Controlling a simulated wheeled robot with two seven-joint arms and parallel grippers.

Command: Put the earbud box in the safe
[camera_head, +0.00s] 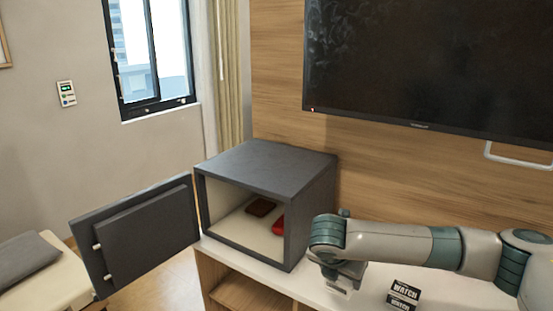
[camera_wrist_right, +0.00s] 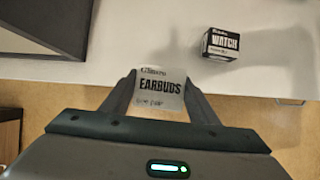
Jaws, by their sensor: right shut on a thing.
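The grey safe (camera_head: 265,165) stands on the white cabinet top with its door (camera_head: 135,240) swung wide open to the left. Inside it lie a dark brown item (camera_head: 261,207) and a red item (camera_head: 278,226). My right gripper (camera_head: 342,285) is just right of the safe, in front of the cabinet top. In the right wrist view its fingers are shut on the white earbud box (camera_wrist_right: 160,92), which is labelled EARBUDS. In the head view the box is mostly hidden under the gripper. My left gripper is not in view.
A black watch box (camera_head: 403,295) sits on the white cabinet top (camera_head: 375,278) right of my right gripper; it also shows in the right wrist view (camera_wrist_right: 221,44). A television (camera_head: 430,65) hangs on the wood wall behind. Open shelving (camera_head: 245,292) lies below the safe.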

